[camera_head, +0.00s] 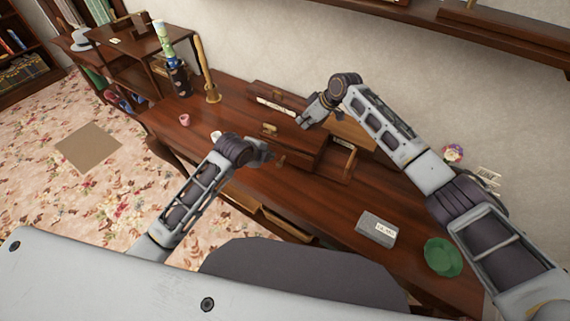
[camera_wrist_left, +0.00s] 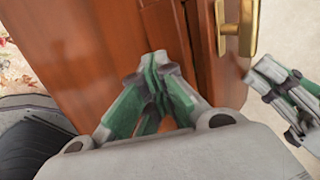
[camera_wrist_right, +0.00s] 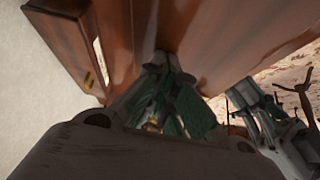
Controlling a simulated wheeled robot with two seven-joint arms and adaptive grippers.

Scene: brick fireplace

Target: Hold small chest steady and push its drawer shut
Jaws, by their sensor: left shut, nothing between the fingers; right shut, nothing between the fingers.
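The small chest (camera_head: 300,148) is dark red-brown wood and sits on the desk between my grippers. A drawer with a pale interior (camera_head: 343,158) stands open at its right side; the arm hides part of the chest. My left gripper (camera_head: 270,154) is shut and empty at the near side of the chest. In the left wrist view its fingertips (camera_wrist_left: 154,60) are close to a wooden face beside a brass handle (camera_wrist_left: 238,25). My right gripper (camera_head: 308,118) is shut and empty at the far side. In the right wrist view its fingertips (camera_wrist_right: 160,62) are close to wood; contact is unclear.
The desk (camera_head: 330,205) carries a grey labelled box (camera_head: 377,228) and a green dish (camera_head: 442,257) at the right. A pink cup (camera_head: 184,119), a wooden candlestick-like object (camera_head: 211,92) and a patterned vase (camera_head: 179,80) stand at the left. Free desktop lies before the chest.

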